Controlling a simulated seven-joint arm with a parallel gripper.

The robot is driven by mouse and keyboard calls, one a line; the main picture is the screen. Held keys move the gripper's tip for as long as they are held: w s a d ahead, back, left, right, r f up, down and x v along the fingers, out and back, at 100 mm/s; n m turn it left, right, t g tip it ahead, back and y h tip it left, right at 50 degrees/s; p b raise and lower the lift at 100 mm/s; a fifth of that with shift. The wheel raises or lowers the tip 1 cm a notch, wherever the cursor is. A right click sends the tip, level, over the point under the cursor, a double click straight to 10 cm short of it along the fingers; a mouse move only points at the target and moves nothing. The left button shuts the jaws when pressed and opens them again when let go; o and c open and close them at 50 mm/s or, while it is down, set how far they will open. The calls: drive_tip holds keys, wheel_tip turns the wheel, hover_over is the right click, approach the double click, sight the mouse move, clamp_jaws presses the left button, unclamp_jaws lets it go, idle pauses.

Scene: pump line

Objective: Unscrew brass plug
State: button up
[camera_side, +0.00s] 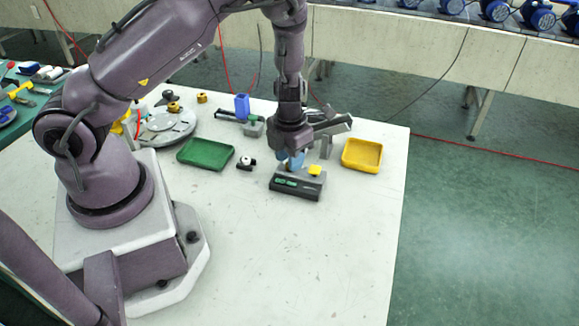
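My gripper (293,158) points down over a small dark device with a green display (297,186), right of the table's middle. A light-blue shape shows at the fingertips; whether it is part of the gripper or a held thing I cannot tell. A small yellow piece (315,170) sits on top of the device, just right of the fingers. No brass plug can be picked out for sure. Two small brass-coloured pieces stand at the back left: one (202,98) behind a round grey plate, the other (174,107) at that plate's far edge. The finger gap is too small to read.
A green tray (184,158) lies left of the device, and a yellow tray (346,165) right of it. A blue block (242,106) and grey fixtures stand behind. A small black-and-white part (246,164) lies between green tray and device. The front table is clear.

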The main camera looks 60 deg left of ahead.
drive_tip(key=shift+r, duration=1.95)
